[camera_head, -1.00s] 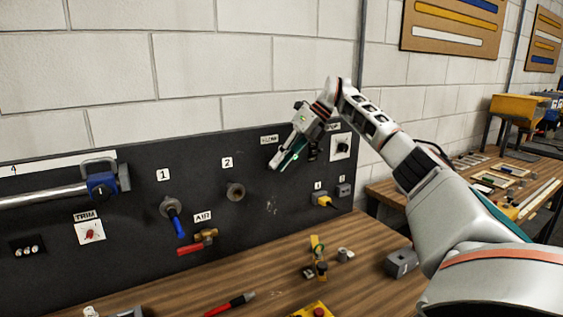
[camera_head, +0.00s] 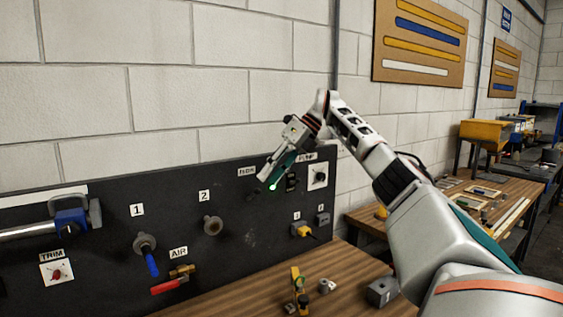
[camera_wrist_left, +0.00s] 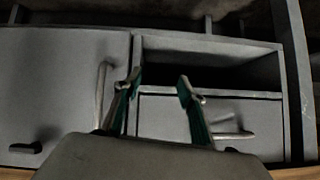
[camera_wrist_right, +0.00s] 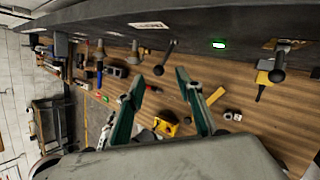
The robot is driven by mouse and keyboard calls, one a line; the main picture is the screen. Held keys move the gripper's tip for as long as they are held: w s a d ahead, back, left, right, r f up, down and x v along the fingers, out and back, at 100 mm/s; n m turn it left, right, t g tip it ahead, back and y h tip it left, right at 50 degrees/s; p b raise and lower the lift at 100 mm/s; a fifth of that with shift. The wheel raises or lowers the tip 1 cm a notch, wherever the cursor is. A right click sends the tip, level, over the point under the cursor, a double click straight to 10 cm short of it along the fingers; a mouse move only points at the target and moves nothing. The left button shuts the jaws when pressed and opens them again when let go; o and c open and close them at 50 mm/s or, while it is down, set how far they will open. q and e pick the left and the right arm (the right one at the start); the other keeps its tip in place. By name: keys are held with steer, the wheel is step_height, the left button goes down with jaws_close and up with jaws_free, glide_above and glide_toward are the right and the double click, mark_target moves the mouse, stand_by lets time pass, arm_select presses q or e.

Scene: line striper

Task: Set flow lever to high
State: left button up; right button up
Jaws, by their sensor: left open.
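A short lever with a black ball knob (camera_wrist_right: 158,70) stands out from the dark panel (camera_wrist_right: 95,22) in the right wrist view, beside a small white label (camera_wrist_right: 150,25) too blurred to read. It appears to be the flow lever; its setting cannot be told. My right gripper (camera_wrist_right: 160,80) is open, with the knob showing between its fingertips; contact cannot be told. In the head view the right gripper (camera_head: 267,183) is in front of the panel, just below a small label (camera_head: 246,172), and hides the lever. My left gripper (camera_wrist_left: 158,82) is open and empty, facing grey drawers.
A black switch (camera_head: 292,183) and a white plate with a knob (camera_head: 318,176) sit right of the right gripper. A yellow plug (camera_head: 302,230) is below. A red-handled air valve (camera_head: 172,285) is lower left. The wooden bench (camera_head: 350,264) holds loose parts.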

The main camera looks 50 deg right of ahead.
steer(key=v, duration=0.5)
steer(key=shift+s+d+r, duration=0.1)
steer(key=shift+r, duration=0.1)
stand_by(0.6)
